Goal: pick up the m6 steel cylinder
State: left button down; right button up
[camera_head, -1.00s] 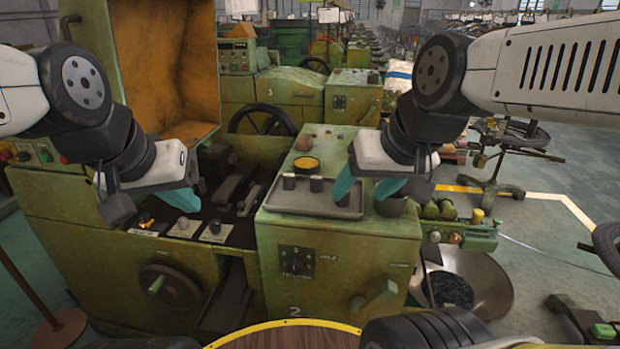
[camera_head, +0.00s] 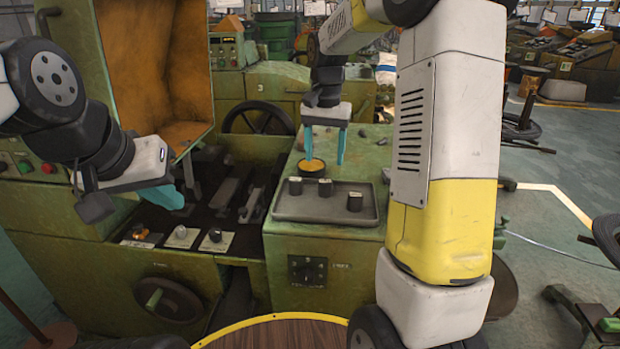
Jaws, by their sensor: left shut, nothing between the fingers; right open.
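Three short dark cylinders stand upright on a grey tray (camera_head: 283,212) on top of the green machine: left (camera_head: 295,186), middle (camera_head: 325,187) and right (camera_head: 354,201). I cannot read which one is m6. My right gripper (camera_head: 325,159) is open and points down, behind the tray. Its left finger is over or beside a round dark cup with yellow-orange contents (camera_head: 312,172), and its right finger is to the right of the cup. Nothing is held between its fingers. My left gripper (camera_head: 180,198) is shut and empty, left of the tray above the machine's dark bed.
Several small items on pale cards, including a silver-topped one (camera_head: 181,232), sit below my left gripper. A black handwheel (camera_head: 257,120) and an orange-lined open cover (camera_head: 160,70) stand behind. My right arm hides the area right of the tray.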

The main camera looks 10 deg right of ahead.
aim_at(325, 180)
jog(key=shift+w+f, duration=0.15)
jog(key=shift+f, duration=0.3)
jog(key=f, duration=0.7)
jog(key=shift+d+f, duration=0.1)
jog(key=shift+d, duration=0.15)
grip_shut()
